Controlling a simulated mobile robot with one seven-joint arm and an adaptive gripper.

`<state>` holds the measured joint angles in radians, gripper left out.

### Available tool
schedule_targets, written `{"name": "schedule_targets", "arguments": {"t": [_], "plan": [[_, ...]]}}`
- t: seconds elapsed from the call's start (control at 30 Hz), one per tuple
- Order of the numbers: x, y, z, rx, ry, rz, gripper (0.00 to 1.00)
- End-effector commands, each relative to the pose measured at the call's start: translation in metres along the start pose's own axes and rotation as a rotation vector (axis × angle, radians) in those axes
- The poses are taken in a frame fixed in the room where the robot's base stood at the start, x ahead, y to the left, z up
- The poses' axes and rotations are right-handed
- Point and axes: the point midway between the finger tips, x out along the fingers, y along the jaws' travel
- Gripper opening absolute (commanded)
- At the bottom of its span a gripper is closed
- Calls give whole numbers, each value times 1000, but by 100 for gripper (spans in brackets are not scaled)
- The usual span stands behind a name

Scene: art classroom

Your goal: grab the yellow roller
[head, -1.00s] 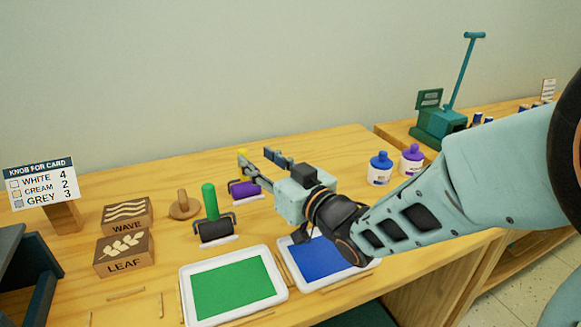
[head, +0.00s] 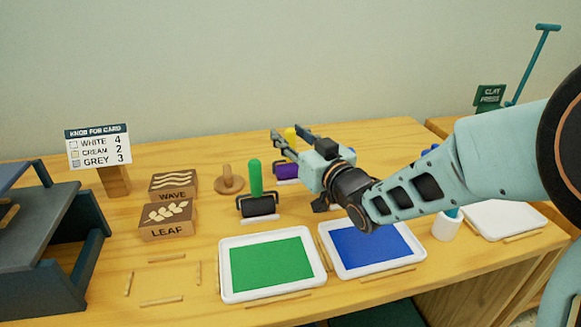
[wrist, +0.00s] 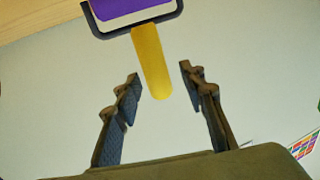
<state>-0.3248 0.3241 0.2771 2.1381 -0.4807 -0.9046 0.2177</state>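The yellow roller has a yellow handle (head: 290,134) standing up and a purple roller head (head: 287,171) in a dark frame. It stands at the back of the wooden table, partly hidden by my gripper in the head view. My gripper (head: 288,138) is open around the handle's height. In the wrist view the yellow handle (wrist: 150,60) reaches between the two spread fingers of my gripper (wrist: 160,72). A gap shows on both sides, and neither finger appears to touch it.
A green-handled roller (head: 255,180) stands just left of my gripper. A wooden knob (head: 228,180) and the WAVE (head: 174,184) and LEAF (head: 167,219) blocks are further left. Green (head: 232,289) and blue (head: 341,271) paint trays lie in front. A white cup (head: 446,227) stands at the right.

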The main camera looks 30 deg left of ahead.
Motion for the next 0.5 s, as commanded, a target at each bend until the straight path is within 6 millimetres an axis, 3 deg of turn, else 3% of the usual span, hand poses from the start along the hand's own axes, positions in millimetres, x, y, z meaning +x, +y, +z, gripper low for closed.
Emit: {"name": "schedule_targets", "arguments": {"t": [0.07, 0.4, 0.5], "plan": [[0, 0, 0, 0, 0, 0, 36], [0, 0, 0, 0, 0, 0, 0], [-1, 0, 0, 0, 0, 0, 0]]}}
